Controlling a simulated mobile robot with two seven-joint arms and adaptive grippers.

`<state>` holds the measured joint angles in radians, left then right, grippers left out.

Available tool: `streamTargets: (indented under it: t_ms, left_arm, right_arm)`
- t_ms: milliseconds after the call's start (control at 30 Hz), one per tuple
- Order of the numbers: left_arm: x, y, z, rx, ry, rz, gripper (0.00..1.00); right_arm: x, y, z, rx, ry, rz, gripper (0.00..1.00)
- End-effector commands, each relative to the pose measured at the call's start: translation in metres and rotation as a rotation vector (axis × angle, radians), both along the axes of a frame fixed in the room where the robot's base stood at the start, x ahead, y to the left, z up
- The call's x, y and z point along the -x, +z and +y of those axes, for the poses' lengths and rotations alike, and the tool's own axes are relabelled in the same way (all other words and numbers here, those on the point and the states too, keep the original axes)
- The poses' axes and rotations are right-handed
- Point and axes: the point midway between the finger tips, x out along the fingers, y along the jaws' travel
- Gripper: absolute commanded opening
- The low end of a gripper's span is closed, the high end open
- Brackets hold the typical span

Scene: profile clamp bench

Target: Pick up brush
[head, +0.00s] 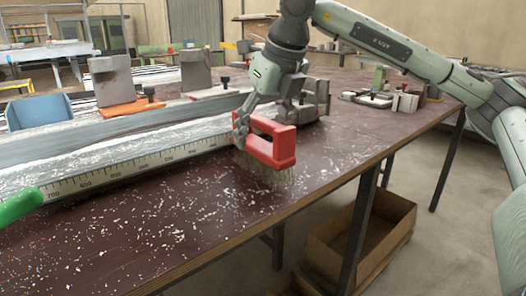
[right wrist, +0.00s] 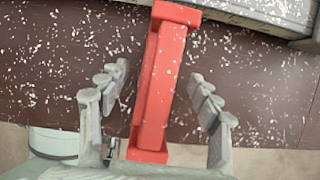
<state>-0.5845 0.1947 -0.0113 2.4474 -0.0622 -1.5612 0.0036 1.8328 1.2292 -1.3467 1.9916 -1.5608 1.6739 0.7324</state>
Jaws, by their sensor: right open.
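The brush (head: 284,148) has a red handle and pale bristles and stands bristles down on the dark bench top, beside the end of the ruled profile. My right gripper (head: 241,132) is at the handle. In the right wrist view, the red handle of the brush (right wrist: 163,85) runs between the fingers of my right gripper (right wrist: 160,73), which are spread open with a gap on each side. The bristles are hidden in that view. My left gripper is not in view.
White chips are scattered over the bench (head: 185,230). A long metal profile with a scale (head: 130,165) lies at the left. A green handle (head: 20,204) is at the left edge. Grey clamp blocks (head: 110,80) stand behind. A cardboard box (head: 365,235) is on the floor.

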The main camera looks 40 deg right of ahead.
Motion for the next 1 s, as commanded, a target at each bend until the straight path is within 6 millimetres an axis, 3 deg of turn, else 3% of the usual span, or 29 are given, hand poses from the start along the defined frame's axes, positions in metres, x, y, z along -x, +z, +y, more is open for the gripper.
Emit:
streamTargets:
  t_ms: [167,1000]
  left_arm:
    - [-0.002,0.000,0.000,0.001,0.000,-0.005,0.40]
    - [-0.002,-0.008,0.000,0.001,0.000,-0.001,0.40]
  right_arm:
    - [-0.005,-0.012,0.000,0.000,0.000,-0.001,0.64]
    - [-0.005,-0.018,0.000,-0.001,0.000,0.000,0.64]
